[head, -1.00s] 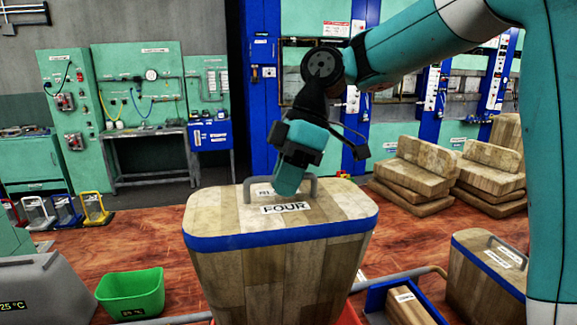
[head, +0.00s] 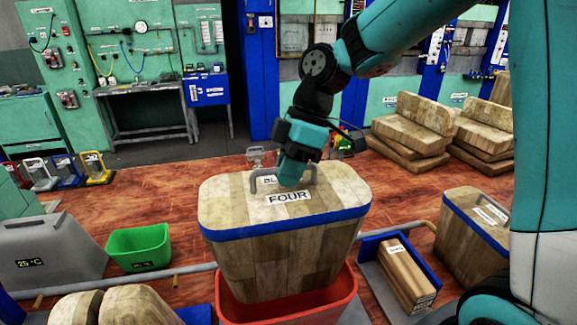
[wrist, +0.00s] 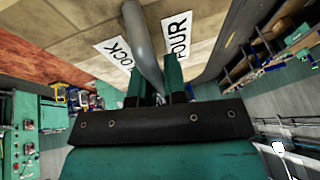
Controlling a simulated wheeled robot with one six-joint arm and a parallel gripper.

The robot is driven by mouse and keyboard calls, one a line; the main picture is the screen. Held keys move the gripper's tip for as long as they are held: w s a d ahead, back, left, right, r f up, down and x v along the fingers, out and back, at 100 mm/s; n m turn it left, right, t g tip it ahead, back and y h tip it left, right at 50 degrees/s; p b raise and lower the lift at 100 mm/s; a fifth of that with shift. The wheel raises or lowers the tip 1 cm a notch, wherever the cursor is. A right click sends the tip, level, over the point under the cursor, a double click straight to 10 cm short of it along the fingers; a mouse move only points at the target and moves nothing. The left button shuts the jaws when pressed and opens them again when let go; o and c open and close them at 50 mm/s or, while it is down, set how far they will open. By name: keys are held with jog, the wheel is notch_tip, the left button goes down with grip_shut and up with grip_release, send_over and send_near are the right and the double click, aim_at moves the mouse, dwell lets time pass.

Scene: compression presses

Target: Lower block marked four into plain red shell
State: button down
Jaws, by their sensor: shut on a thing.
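The wooden block marked FOUR (head: 285,240) has a blue band near its top and a grey handle. My gripper (head: 294,180) is shut on that handle; in the wrist view the grey handle (wrist: 143,48) runs between the fingers. The block hangs upright over the red shell (head: 290,312), its lower end at or slightly inside the shell's opening. The block hides most of the shell's inside, and I cannot tell whether it touches the walls. The shell's lower part is cut off by the picture's bottom edge.
A green bin (head: 139,247) and a grey box reading 25 °C (head: 52,252) stand left. At right are a blue tray (head: 372,247) with a small wooden block (head: 407,278) and another handled block (head: 473,230). Rounded wooden pieces (head: 118,305) lie at front left.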

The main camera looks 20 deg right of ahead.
notch_tip(320, 180, down, 22)
jog(key=b, duration=1.7)
jog(key=shift+r, duration=0.1)
jog(key=shift+f+b, duration=0.6)
jog(key=shift+b, duration=0.05)
jog(key=c, duration=1.1)
grip_release()
jog(key=shift+s+f, duration=0.1)
jog(key=p+v, duration=0.2)
jog(key=v, duration=1.5)
jog(key=shift+d+r, duration=0.15)
jog(key=shift+r, duration=0.15)
